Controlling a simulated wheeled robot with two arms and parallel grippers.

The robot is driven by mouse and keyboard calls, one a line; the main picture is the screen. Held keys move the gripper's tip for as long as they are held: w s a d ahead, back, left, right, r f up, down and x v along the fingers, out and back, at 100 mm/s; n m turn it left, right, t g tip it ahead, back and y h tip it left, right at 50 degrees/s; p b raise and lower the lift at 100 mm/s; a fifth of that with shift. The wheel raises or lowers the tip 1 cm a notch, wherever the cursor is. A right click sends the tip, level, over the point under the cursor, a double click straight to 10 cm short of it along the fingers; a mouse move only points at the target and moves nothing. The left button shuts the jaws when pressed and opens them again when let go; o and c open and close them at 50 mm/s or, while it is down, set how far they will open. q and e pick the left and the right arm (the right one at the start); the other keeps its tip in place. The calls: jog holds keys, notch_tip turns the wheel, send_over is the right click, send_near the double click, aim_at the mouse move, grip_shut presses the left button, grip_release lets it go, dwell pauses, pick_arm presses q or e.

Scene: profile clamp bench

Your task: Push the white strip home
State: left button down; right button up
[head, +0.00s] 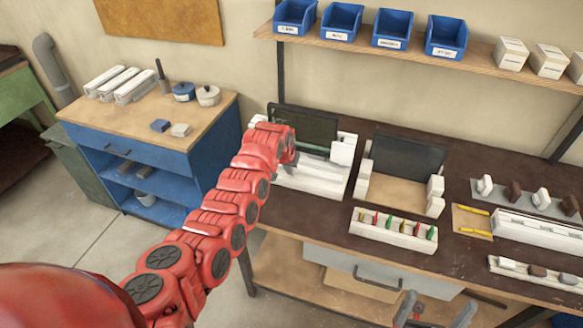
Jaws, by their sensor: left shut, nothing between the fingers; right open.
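A white clamp fixture (345,185) stands at the left end of the dark bench, with a dark panel (305,122) behind it. A long white strip (312,182) seems to lie along it; white on white, I cannot tell how far it is seated. My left gripper (291,158) is at the fixture's left part, shut and empty; the red arm partly hides it and the fixture's left end. I cannot tell whether it touches the strip. My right gripper (434,312) is open at the bottom edge, low in front of the bench, away from the fixture.
A second station (390,192) with a dark panel stands right of the fixture. A white tray (365,230) of coloured pieces sits before it. White rails (535,232), a grey strip with small blocks and yellow tools are further right. Blue bins (342,20) line the shelf above.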

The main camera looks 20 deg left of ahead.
pick_arm(q)
jog(key=shift+w+f+b, duration=0.25)
jog(key=shift+w+b, duration=0.45)
jog(key=shift+b, duration=1.2)
dwell(1.7)
jog(key=shift+w+d+r+b, duration=0.15)
jog(key=shift+w+b, duration=0.25)
jog(key=shift+b, duration=0.85)
jog(key=shift+w+a+r+b, duration=0.1)
jog(key=shift+w+b, duration=0.3)
jog(key=shift+b, duration=0.8)
dwell(2.0)
